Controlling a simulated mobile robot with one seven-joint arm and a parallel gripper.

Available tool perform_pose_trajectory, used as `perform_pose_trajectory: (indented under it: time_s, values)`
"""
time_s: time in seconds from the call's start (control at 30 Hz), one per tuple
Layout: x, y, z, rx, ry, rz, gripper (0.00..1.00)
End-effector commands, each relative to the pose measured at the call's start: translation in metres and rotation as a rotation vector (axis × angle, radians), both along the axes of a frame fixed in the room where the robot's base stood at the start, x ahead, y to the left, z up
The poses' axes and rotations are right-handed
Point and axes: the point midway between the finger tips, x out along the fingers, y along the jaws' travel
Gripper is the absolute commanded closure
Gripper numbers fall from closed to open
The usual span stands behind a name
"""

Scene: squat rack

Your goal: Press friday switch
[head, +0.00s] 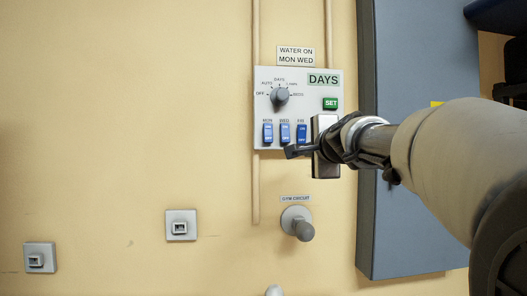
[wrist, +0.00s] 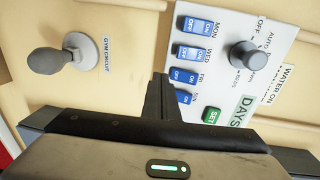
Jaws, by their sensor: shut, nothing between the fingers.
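The control panel (head: 262,105) is a pale box on the wall with a row of blue rocker switches. The Friday switch (head: 302,134), labelled FRI, is the third from the left; it also shows in the wrist view (wrist: 183,77). My gripper (head: 290,152) is shut and empty, its tip just below the switch row in the head view. In the wrist view the fingertips (wrist: 160,80) are close beside the Friday switch, at its lower end. I cannot tell whether they touch the panel. The gripper body hides the panel's lower right corner in the head view.
A dial (head: 280,96) and green SET button (head: 330,103) are above. A grey knob (head: 303,229) protrudes below. A grey-blue cabinet (head: 395,235) stands right.

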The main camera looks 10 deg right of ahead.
Motion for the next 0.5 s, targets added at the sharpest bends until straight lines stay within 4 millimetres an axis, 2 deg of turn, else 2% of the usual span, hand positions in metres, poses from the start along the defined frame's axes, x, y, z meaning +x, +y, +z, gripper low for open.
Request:
perform_pose_trajectory:
  time_s: [0.03, 0.2, 0.3, 0.5]
  values:
    - [-0.018, 0.0, -0.001, 0.002, -0.007, 0.0, 1.0]
    - [-0.055, 0.0, -0.009, 0.001, -0.005, 0.0, 1.0]
    - [-0.071, 0.0, -0.012, 0.0, -0.005, 0.0, 1.0]
    - [-0.088, 0.0, -0.016, 0.0, -0.004, 0.0, 1.0]
